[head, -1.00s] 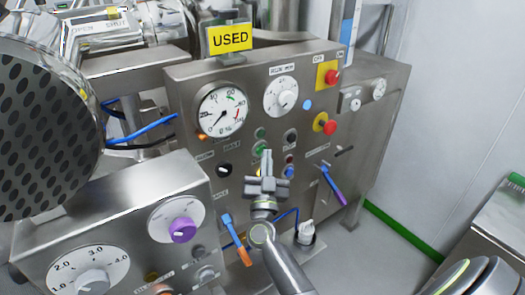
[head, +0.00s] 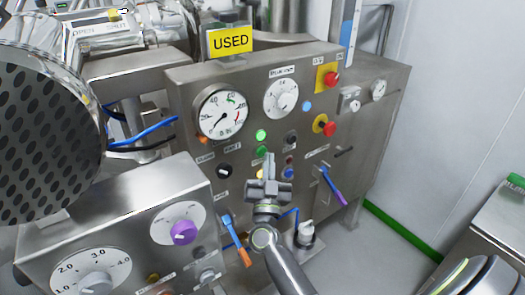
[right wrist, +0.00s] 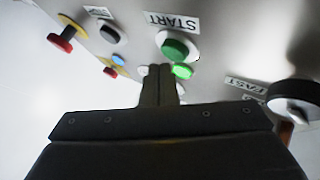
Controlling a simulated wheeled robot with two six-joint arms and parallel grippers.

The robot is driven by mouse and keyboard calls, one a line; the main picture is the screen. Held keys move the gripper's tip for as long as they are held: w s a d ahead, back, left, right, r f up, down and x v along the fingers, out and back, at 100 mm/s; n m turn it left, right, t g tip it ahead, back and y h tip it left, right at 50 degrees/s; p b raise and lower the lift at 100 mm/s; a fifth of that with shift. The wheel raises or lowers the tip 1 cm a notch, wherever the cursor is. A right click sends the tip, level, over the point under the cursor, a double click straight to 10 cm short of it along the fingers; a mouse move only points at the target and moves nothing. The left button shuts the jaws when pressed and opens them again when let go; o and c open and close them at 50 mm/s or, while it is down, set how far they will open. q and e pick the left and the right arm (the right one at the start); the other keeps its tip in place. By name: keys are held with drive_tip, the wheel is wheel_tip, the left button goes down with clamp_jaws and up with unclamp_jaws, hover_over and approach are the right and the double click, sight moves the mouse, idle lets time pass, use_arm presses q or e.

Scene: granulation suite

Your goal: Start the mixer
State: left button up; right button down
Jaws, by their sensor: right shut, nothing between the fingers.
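The green start button (head: 262,152) is on the steel control panel (head: 215,78). It also shows in the right wrist view (right wrist: 175,48), beside a START label (right wrist: 172,22). A small green lamp (head: 261,135) close to it glows brightly, also in the right wrist view (right wrist: 182,71). My right gripper (head: 268,157) is shut and empty, its fingertips just in front of the panel near the button. In the right wrist view the fingertips (right wrist: 156,70) look apart from the button. My left gripper is not in view.
A yellow USED sign (head: 231,40) stands above the panel's dial gauge (head: 222,114). Red knobs (head: 329,129) on yellow plates sit at the panel's right. A smaller control box (head: 125,190) stands at lower left. A large perforated round part (head: 45,125) fills the left edge.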

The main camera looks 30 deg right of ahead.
drive_tip(key=shift+s, duration=0.25)
drive_tip(key=s, duration=0.2)
drive_tip(key=s+p, duration=0.1)
drive_tip(key=s, duration=0.1)
drive_tip(key=shift+s+d+p, duration=0.2)
drive_tip(key=shift+s+p, duration=0.1)
drive_tip(key=shift+s, duration=0.1)
idle(0.8)
